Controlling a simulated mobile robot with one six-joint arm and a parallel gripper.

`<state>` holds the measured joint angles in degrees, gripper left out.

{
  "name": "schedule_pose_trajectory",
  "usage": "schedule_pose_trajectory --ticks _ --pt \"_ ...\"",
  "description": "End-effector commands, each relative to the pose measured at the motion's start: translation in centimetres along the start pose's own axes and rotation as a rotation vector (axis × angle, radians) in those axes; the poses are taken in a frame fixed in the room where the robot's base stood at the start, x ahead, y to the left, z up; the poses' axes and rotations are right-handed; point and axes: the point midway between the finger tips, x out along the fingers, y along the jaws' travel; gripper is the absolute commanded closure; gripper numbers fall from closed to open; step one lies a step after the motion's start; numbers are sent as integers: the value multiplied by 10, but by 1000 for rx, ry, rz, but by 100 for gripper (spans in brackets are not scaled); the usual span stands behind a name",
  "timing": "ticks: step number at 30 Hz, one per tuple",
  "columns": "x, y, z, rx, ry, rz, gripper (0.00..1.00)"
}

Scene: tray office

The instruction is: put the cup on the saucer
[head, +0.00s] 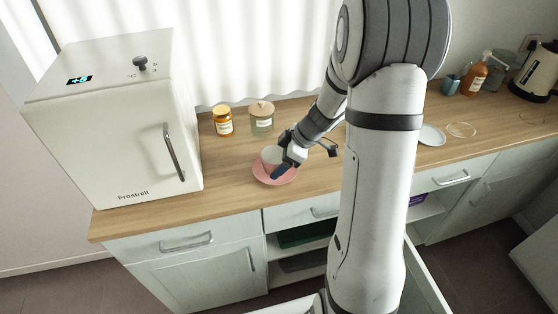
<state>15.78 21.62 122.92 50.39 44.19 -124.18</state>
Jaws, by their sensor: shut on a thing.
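A pale cup (270,154) is at the pink saucer (262,178) on the wooden counter, left of my arm. My gripper (280,168) reaches down from the right and is shut on the cup. The cup appears upright, within the saucer's outline. The gripper's dark fingers and wrist hide part of the cup and the saucer's right side. I cannot tell whether the cup touches the saucer or is held just above it.
An amber jar (222,122) and a greenish lidded jar (261,118) stand behind the saucer. A white mini fridge (120,125) stands at the left. Right of my arm are a pale plate (432,135), a soap bottle (475,78) and a kettle (538,75).

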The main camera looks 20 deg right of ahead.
Motion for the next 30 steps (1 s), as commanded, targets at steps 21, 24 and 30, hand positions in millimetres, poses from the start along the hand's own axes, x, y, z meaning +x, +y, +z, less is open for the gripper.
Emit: schedule_pose_trajectory --ticks 21,24,30 --pt "0 -1 -1 -1 -1 -4 9" --pt "-9 0 -1 -1 0 2 9" --pt "-53 1 -1 -3 0 5 9"
